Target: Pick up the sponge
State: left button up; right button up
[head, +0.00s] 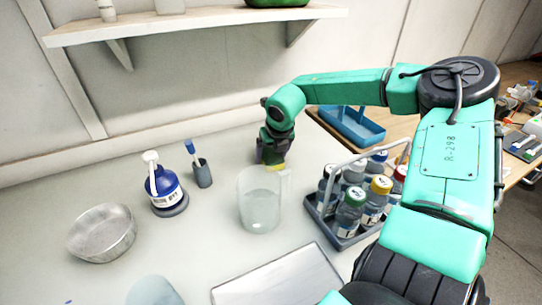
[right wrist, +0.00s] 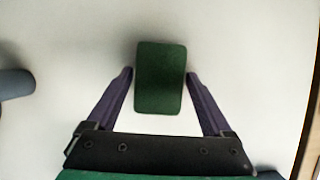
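The sponge (right wrist: 160,78) shows in the right wrist view as a dark green rounded block on the pale table. In the head view only a small yellow piece (head: 276,168) shows below my right gripper (head: 272,154), behind the clear pitcher; the rest is hidden. In the right wrist view my right gripper (right wrist: 159,74) is open, with one purple finger on each side of the sponge. A narrow gap shows at the left finger; the right fingertip is very close to the sponge's edge. My left gripper is not in view.
A clear pitcher (head: 259,205) stands just in front of my right gripper. A bottle rack (head: 345,242) is to its right, a blue tray (head: 350,127) behind that. A brush holder (head: 202,174), a blue-white bottle (head: 163,188) and a metal bowl (head: 101,236) stand left. A shelf (head: 190,22) hangs above.

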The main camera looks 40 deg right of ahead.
jog(key=c, duration=0.8)
jog(key=shift+c, duration=0.2)
notch_tip(320, 180, up, 13)
jog(key=b, duration=0.2)
notch_tip(320, 180, up, 15)
jog(key=p, duration=0.2)
send_over(272, 155)
jog(key=shift+a, duration=0.1)
jog(key=o, duration=0.3)
jog(key=shift+c, duration=1)
